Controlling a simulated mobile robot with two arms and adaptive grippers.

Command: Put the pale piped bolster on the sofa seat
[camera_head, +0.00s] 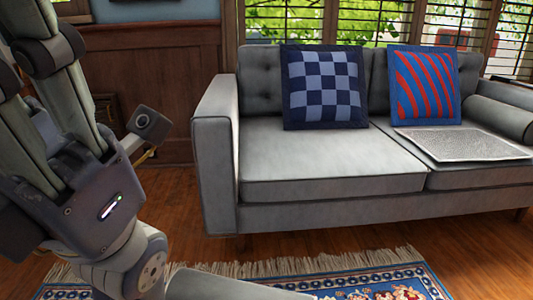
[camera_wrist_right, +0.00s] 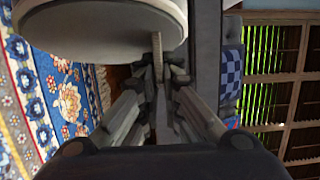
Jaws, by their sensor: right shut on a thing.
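The pale piped bolster (camera_wrist_right: 95,28) shows in the right wrist view as a large round end with a raised rim, at the top left. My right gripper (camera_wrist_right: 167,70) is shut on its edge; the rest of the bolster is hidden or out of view. The right gripper cannot be made out in the head view. The grey sofa seat (camera_head: 320,160) is bare on its left cushion. My left gripper (camera_head: 60,130) is close to the head camera at the left, fingers pointing up; its tips are cut off, so its opening is unclear.
A checked blue cushion (camera_head: 323,87) and a red-striped blue cushion (camera_head: 425,86) lean on the sofa back. A grey roll (camera_head: 500,117) lies by the right armrest. A flat silvery slab (camera_head: 463,143) covers much of the right seat. A patterned rug (camera_head: 385,285) lies in front.

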